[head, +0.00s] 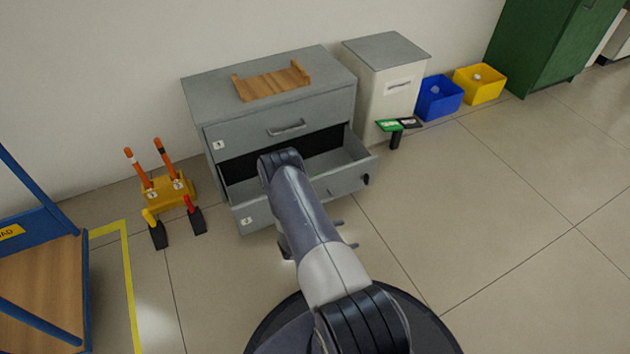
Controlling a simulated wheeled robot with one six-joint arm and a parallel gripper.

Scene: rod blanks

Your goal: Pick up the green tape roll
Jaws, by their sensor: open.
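I cannot make out a green tape roll for sure. My gripper (347,234) is open and partly hidden behind my arm. Its fingertips show to the right of the arm, low in front of the drawer. Nothing is seen between them.
A wooden tray (272,84) sits on the cabinet. A yellow stand (168,194) with orange rods and two black wedges are on the floor at left. A white bin (386,85), blue crate (438,100) and yellow crate (485,90) stand at right.

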